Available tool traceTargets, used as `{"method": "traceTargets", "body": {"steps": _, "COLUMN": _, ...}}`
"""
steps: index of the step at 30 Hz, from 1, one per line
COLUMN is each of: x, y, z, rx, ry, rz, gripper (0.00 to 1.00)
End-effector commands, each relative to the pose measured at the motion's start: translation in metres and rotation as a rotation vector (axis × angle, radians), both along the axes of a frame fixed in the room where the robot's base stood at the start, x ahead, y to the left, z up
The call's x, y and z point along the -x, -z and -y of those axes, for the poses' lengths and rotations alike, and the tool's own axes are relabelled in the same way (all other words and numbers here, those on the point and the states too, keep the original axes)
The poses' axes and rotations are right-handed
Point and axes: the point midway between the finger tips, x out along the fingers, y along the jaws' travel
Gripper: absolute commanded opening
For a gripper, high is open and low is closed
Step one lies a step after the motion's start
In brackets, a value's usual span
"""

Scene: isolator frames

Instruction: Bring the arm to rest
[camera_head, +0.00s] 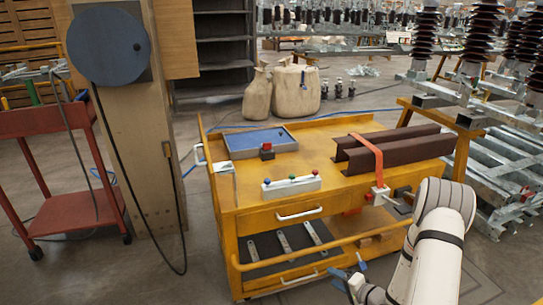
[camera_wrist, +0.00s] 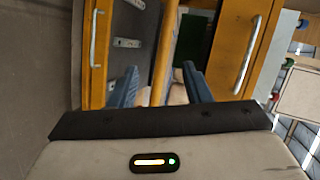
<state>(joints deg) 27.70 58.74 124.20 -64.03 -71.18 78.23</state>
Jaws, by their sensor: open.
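My gripper (camera_head: 350,274) is low at the front of the yellow cart (camera_head: 225,200) in the head view, off its lower right side. In the wrist view my gripper (camera_wrist: 160,88) shows two blue fingers spread apart. Nothing is between them except the view of the cart's yellow front and rail behind. My white arm (camera_head: 437,240) comes in from the lower right of the head view, bent downward to the gripper.
On the cart are a blue tray (camera_head: 231,141), a button box (camera_head: 292,187) and brown steel beams (camera_head: 400,148) with an orange strap (camera_head: 368,153). A yellow rail (camera_head: 320,246) runs along its front. A red trolley (camera_head: 70,212) stands left. Floor in front looks clear.

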Motion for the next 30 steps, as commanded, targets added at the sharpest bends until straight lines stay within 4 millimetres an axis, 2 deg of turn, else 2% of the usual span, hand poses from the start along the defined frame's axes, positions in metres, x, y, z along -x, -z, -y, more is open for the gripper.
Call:
{"method": "traceTargets", "body": {"steps": 1, "x": -0.005, "y": -0.016, "z": 0.002, "rx": 0.046, "ry": 0.000, "rz": 0.005, "gripper": 0.44}}
{"method": "traceTargets", "body": {"steps": 5, "x": -0.015, "y": -0.044, "z": 0.008, "rx": 0.183, "ry": 0.004, "rz": 0.005, "gripper": 0.44}}
{"method": "traceTargets", "body": {"steps": 8, "x": -0.025, "y": -0.076, "z": 0.015, "rx": 0.317, "ry": 0.007, "rz": 0.005, "gripper": 0.44}}
{"method": "traceTargets", "body": {"steps": 12, "x": -0.034, "y": -0.142, "z": 0.027, "rx": 0.551, "ry": 0.016, "rz": -0.011, "gripper": 0.44}}
{"method": "traceTargets", "body": {"steps": 16, "x": -0.031, "y": -0.207, "z": 0.036, "rx": 0.755, "ry": 0.018, "rz": -0.050, "gripper": 0.44}}
{"method": "traceTargets", "body": {"steps": 20, "x": -0.017, "y": -0.273, "z": 0.040, "rx": 0.920, "ry": 0.014, "rz": -0.108, "gripper": 0.44}}
{"method": "traceTargets", "body": {"steps": 23, "x": 0.001, "y": -0.323, "z": 0.039, "rx": 1.021, "ry": -0.003, "rz": -0.162, "gripper": 0.44}}
{"method": "traceTargets", "body": {"steps": 26, "x": 0.026, "y": -0.371, "z": 0.034, "rx": 1.098, "ry": -0.030, "rz": -0.219, "gripper": 0.44}}
{"method": "traceTargets", "body": {"steps": 30, "x": 0.068, "y": -0.432, "z": 0.021, "rx": 1.165, "ry": -0.096, "rz": -0.300, "gripper": 0.44}}
